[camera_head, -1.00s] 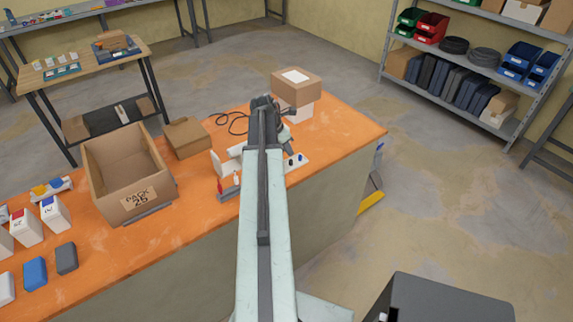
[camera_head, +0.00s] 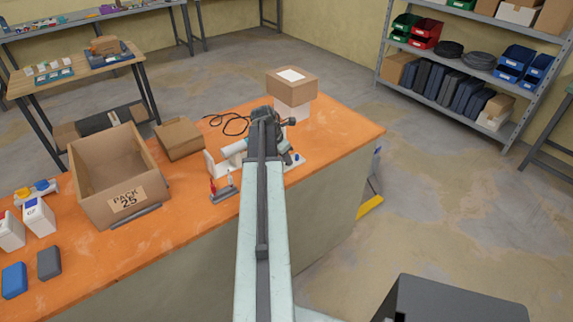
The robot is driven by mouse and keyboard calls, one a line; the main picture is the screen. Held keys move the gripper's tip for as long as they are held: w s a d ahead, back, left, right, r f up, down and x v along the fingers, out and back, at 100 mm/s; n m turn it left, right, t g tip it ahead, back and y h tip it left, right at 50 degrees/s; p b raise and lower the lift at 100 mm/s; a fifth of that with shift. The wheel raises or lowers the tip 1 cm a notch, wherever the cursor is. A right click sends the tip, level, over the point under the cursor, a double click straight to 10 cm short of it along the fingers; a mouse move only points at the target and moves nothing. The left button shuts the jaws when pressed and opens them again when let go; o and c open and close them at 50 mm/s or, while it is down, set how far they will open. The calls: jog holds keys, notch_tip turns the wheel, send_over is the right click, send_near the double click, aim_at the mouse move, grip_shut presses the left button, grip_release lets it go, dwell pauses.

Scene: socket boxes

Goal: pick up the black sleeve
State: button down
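I cannot pick out the black sleeve with certainty. A dark grey block (camera_head: 49,262) with rounded edges lies on the orange bench at the lower left, beside a blue block (camera_head: 14,280). My arm reaches forward over the bench, and its dark end (camera_head: 270,122) is above the far right part, near a white fixture (camera_head: 232,151). My gripper's fingers are hidden behind the arm, so neither their opening nor anything held shows. The arm also covers part of the items beneath it.
An open carton marked PACK 25 (camera_head: 90,200), a smaller carton (camera_head: 180,136), a black cable (camera_head: 233,124) and a stacked box (camera_head: 292,86) stand on the orange bench (camera_head: 140,248). White packs (camera_head: 39,216) stand at the left. Open floor lies right of the bench.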

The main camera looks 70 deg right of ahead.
aim_at(286, 165)
jog(key=shift+r, duration=0.1)
notch_tip(286, 165, up, 10)
jog(key=p, duration=1)
jog(key=shift+w, duration=0.15)
